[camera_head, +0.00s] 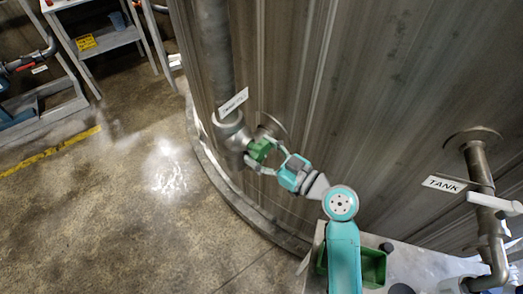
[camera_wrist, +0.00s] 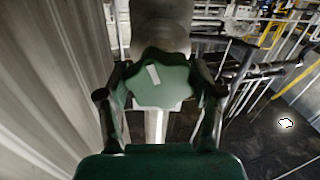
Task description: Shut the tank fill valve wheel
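A green valve wheel (camera_head: 260,149) sits on a grey pipe fitting against the large metal tank, below a white label (camera_head: 233,102) too small to read. In the wrist view the lobed green wheel (camera_wrist: 160,80) fills the middle, with a pale mark on its face. My gripper (camera_head: 263,155) is at the wheel, its two fingers on opposite sides of the rim. In the wrist view the fingers of my gripper (camera_wrist: 160,92) appear to press against both sides of the wheel. The valve stem behind the wheel is mostly hidden.
A pipe (camera_head: 478,165) labelled "TANK" (camera_head: 444,184) with a white handle stands at the right. A grey shelf (camera_head: 105,42) and pipework are at the upper left. A low curb (camera_head: 235,205) runs along the tank's foot. The concrete floor (camera_head: 110,220) left of it is clear.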

